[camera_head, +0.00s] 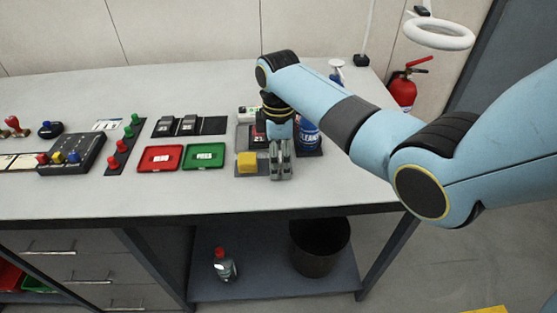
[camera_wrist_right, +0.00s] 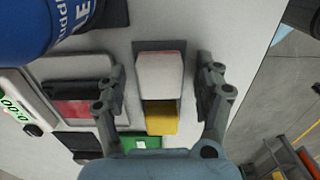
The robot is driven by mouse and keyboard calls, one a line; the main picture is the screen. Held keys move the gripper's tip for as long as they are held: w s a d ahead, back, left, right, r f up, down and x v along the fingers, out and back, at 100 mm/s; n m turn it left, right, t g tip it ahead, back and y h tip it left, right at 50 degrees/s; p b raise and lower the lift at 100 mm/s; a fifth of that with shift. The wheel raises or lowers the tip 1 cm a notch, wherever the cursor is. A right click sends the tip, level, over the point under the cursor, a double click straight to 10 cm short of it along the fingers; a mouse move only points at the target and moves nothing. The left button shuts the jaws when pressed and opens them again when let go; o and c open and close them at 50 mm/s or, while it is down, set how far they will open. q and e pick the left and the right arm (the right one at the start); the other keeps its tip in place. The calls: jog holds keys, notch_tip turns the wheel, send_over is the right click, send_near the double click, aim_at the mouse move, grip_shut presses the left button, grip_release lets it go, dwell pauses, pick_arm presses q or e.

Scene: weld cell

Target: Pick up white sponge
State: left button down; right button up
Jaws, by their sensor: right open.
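The white sponge (camera_wrist_right: 160,75) is a pale block in the right wrist view, with a pinkish edge at its top end. It lies beside a yellow block (camera_wrist_right: 161,118), which also shows in the head view (camera_head: 247,161). My right gripper (camera_head: 282,174) points down over the worktable next to the yellow block and hides the white sponge in the head view. In the wrist view its open fingers (camera_wrist_right: 160,72) stand on either side of the white sponge, with a gap at each side. My left gripper is not in view.
A blue cleaner bottle (camera_head: 309,137) stands close to the right gripper. Green (camera_head: 204,164) and red (camera_head: 160,167) trays lie to the left on the worktable (camera_head: 180,198). A button box (camera_head: 72,153) stands farther left. The table's front strip is clear.

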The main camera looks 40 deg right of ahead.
aim_at(280, 158)
jog(key=c, duration=1)
jog(key=shift+r, duration=0.1)
jog(key=shift+r, duration=0.25)
jog(key=r, duration=0.4)
jog(key=shift+s+a, duration=0.1)
jog(key=shift+s, duration=0.2)
jog(key=s+a+r, duration=0.3)
jog(key=s+r, duration=0.3)
jog(key=s, duration=0.4)
jog(key=shift+s+a+r, duration=0.2)
jog(key=shift+s, duration=0.05)
